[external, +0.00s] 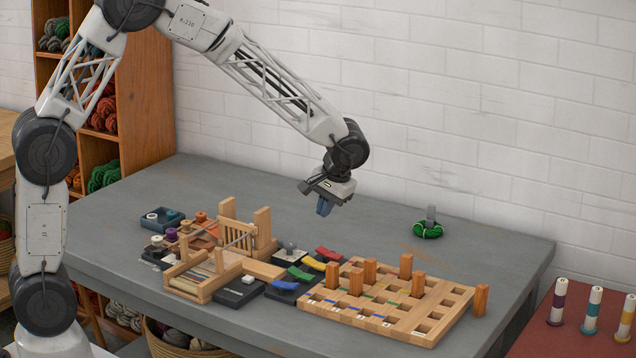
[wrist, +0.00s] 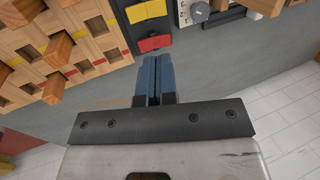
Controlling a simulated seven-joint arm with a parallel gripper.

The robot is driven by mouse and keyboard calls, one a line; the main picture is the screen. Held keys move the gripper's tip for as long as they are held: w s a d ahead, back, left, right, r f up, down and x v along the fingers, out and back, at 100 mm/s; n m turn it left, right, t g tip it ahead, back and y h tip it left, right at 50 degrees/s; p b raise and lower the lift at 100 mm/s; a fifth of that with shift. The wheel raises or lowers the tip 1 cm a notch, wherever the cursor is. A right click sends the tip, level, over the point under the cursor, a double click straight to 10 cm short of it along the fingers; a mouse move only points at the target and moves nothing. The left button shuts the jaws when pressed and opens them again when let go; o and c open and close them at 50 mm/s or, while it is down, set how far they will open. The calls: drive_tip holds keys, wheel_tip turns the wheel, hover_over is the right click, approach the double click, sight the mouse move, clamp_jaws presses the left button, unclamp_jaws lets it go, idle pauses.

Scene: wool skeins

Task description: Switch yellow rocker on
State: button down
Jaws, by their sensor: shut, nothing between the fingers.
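The yellow rocker (external: 313,263) sits in a row of coloured rockers on the table, between the green rocker (external: 300,273) and the red rocker (external: 328,254). In the wrist view the yellow rocker (wrist: 147,10) is at the top edge, partly cut off, beyond the red rocker (wrist: 154,43). I cannot tell which way it is tilted. My gripper (external: 323,211) hangs above the table, higher than the rockers and apart from them. Its blue fingers (wrist: 153,60) are together and empty, pointing toward the red rocker in the wrist view.
A blue rocker (external: 284,286) ends the row at the front. A wooden peg board (external: 405,331) with several upright blocks stands to the right. A small wooden loom (external: 200,286) is left. A green skein (external: 427,231) surrounds a grey post behind. The table's back middle is clear.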

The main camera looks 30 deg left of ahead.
sight(312, 260)
drive_tip(key=x, duration=1.3)
drive_tip(key=shift+a+f, duration=0.1)
drive_tip(key=shift+f, duration=0.2)
drive_tip(key=shift+a+f+h, duration=0.15)
drive_tip(key=shift+f+h, duration=0.1)
drive_tip(key=shift+h, duration=0.15)
drive_tip(key=shift+d+r, duration=0.1)
drive_tip(key=shift+d, duration=0.15)
drive_tip(key=shift+d+r, duration=0.15)
drive_tip(key=shift+d, duration=0.3)
idle(0.3)
drive_tip(key=shift+r, duration=0.1)
drive_tip(key=a+v, duration=0.3)
drive_tip(key=v, duration=1)
drive_tip(key=shift+r, duration=0.6)
